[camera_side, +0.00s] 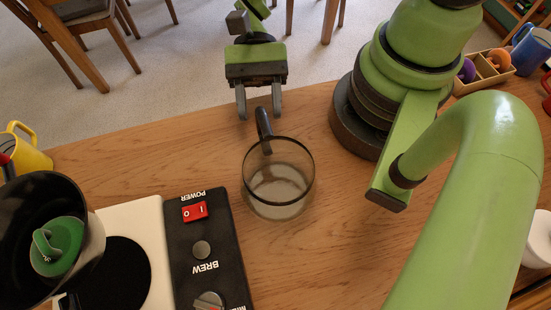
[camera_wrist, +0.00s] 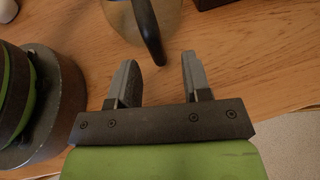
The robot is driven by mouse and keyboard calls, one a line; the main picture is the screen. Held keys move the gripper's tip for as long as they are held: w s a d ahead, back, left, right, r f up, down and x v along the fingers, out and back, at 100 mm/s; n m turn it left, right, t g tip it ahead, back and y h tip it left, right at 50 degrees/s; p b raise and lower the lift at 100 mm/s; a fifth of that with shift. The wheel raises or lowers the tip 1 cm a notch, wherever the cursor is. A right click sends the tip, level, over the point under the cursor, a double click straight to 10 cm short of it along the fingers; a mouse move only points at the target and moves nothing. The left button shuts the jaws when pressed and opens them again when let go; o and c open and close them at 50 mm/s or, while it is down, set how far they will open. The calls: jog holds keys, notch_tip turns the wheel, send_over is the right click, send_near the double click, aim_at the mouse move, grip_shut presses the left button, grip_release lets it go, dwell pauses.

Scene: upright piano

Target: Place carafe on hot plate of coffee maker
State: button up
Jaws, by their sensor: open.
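The glass carafe (camera_side: 279,190) stands upright on the wooden table, its black handle (camera_side: 263,130) facing the far edge. In the wrist view the handle (camera_wrist: 148,30) hangs in from the top, with only a bit of the glass (camera_wrist: 118,8) showing. My gripper (camera_side: 259,103) is open and empty just beyond the handle; in the wrist view its fingers (camera_wrist: 158,72) point toward the handle, which ends between or just ahead of their tips. The coffee maker (camera_side: 212,250) is at the lower left, with a black round hot plate (camera_side: 115,275) on its white base. The hot plate looks bare.
A black round part with a green lid (camera_side: 60,245) overhangs the left side of the hot plate. A yellow mug (camera_side: 25,150) stands at far left. A wooden box (camera_side: 490,72) and a blue mug (camera_side: 530,48) are at the upper right. Table between carafe and my base is clear.

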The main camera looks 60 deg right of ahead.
aim_at(261, 123)
jog(key=x, duration=0.3)
jog(key=shift+s+a, duration=0.1)
grip_shut()
jog(key=shift+r, duration=0.1)
jog(key=shift+r, duration=0.15)
